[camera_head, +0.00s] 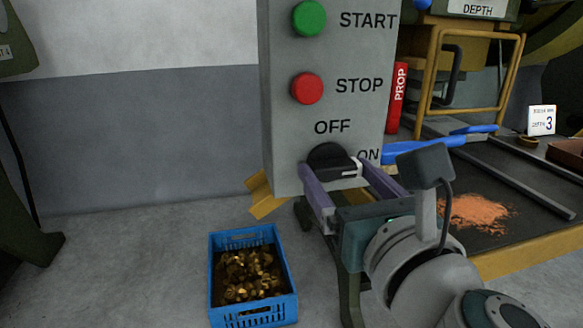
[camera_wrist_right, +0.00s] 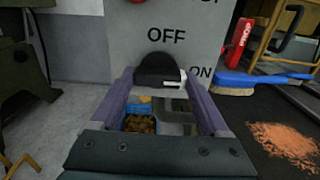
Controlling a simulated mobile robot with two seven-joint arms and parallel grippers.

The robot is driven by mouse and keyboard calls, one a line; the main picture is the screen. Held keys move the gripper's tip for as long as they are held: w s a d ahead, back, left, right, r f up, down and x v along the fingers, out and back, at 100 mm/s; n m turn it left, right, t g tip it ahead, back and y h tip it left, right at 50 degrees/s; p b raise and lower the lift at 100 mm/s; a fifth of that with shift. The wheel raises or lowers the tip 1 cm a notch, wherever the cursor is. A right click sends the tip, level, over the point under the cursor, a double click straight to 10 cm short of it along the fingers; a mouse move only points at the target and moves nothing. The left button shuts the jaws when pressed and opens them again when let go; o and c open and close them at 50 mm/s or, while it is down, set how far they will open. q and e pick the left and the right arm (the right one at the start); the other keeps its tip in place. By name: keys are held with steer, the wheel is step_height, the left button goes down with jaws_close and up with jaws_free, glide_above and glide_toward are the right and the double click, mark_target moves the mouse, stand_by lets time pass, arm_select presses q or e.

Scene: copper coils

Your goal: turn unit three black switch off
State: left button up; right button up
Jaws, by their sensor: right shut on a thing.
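The black switch (camera_head: 328,160) is a round knob low on the grey panel (camera_head: 285,130). Its white mark points right, towards the word ON; OFF is printed above it. My right gripper (camera_head: 335,178) reaches the knob from the front, its two purple fingers on either side, and is shut on it. In the right wrist view the knob (camera_wrist_right: 158,68) sits between the tips of the fingers (camera_wrist_right: 158,84). My left gripper is in neither view.
Above the switch are a green START button (camera_head: 309,18) and a red STOP button (camera_head: 307,88). A blue crate of brass-coloured scraps (camera_head: 252,312) stands on the floor below. A blue brush (camera_head: 425,147) and copper shavings (camera_head: 476,213) lie on the dark bench at right.

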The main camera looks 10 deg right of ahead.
steer(key=shift+n, duration=0.3)
steer(key=n+p, duration=0.1)
steer(key=n, duration=0.1)
steer(key=shift+r+n, duration=0.1)
steer(key=shift+n, duration=0.3)
steer(key=n+p, duration=0.1)
steer(key=n, duration=0.4)
steer(key=shift+p, duration=0.3)
steer(key=n+p, duration=0.1)
steer(key=n, duration=0.4)
steer(key=shift+r, duration=0.1)
steer(key=n+p, duration=0.1)
steer(key=n, duration=0.2)
steer(key=shift+a+p, duration=0.1)
steer(key=shift+p, duration=0.2)
steer(key=shift+n, duration=0.7)
steer(key=o, duration=1.2)
